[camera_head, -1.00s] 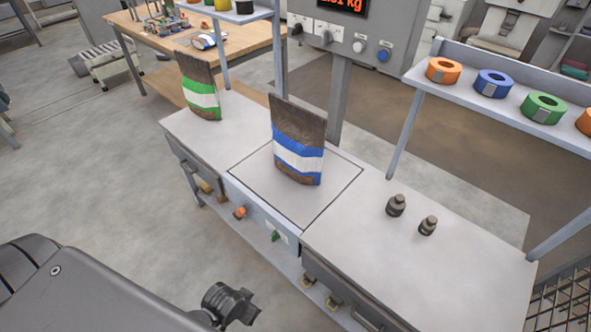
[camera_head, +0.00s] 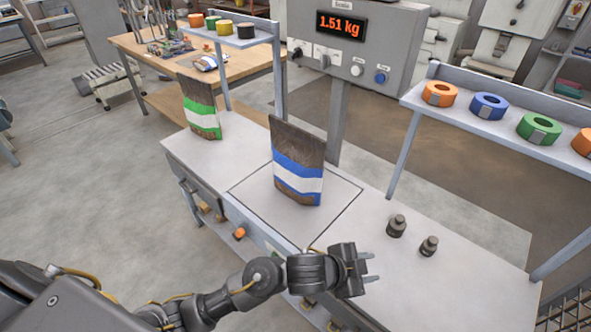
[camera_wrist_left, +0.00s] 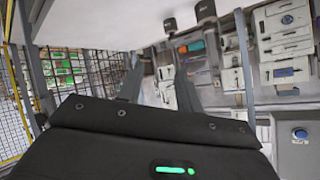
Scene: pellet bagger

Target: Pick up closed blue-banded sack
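The blue-banded sack (camera_head: 298,172) stands upright on the square plate (camera_head: 250,208) in the middle of the bench. It is brown with a blue and white band, and its top edge looks flat and closed. My right gripper is not in view.
A green-banded sack (camera_head: 201,112) stands on the bench's left part. Two small dark weights (camera_head: 396,226) stand right of the plate. A shelf with tape rolls (camera_head: 489,106) overhangs the right side. A display (camera_head: 341,25) reads 1.51 kg.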

